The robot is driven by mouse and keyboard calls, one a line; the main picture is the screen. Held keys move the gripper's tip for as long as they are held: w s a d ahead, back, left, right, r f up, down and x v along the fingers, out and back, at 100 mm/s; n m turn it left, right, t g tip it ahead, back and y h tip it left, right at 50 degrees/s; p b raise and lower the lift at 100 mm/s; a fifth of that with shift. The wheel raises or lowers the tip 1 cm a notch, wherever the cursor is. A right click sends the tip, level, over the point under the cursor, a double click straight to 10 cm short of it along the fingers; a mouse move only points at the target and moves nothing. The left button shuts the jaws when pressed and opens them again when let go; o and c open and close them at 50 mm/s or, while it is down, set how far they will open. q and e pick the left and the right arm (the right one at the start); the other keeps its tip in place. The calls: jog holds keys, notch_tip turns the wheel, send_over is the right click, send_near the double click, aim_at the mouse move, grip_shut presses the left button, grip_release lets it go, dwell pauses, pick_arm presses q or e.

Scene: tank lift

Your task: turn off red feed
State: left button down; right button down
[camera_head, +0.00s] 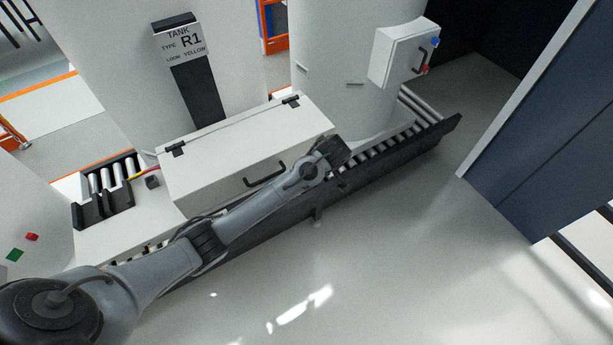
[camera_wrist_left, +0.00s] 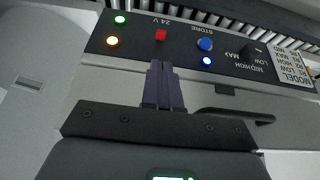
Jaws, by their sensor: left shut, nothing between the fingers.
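In the head view my left gripper (camera_head: 335,150) is at the right end of the long white box (camera_head: 240,150), and the panel cannot be made out there. A white cabinet (camera_head: 403,50) on the right tank has a blue and a red knob (camera_head: 425,70). My right gripper is out of view.
The panel also has a green light (camera_wrist_left: 120,19), an orange light (camera_wrist_left: 112,41), a blue button (camera_wrist_left: 205,44) and a black selector knob (camera_wrist_left: 250,52). A black handle (camera_wrist_left: 235,116) sticks out nearby. A roller conveyor (camera_head: 400,140) runs to the right. The floor in front is clear.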

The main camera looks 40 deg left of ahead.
pick_arm(q)
jog(key=shift+f, duration=0.1)
jog(key=x, duration=1)
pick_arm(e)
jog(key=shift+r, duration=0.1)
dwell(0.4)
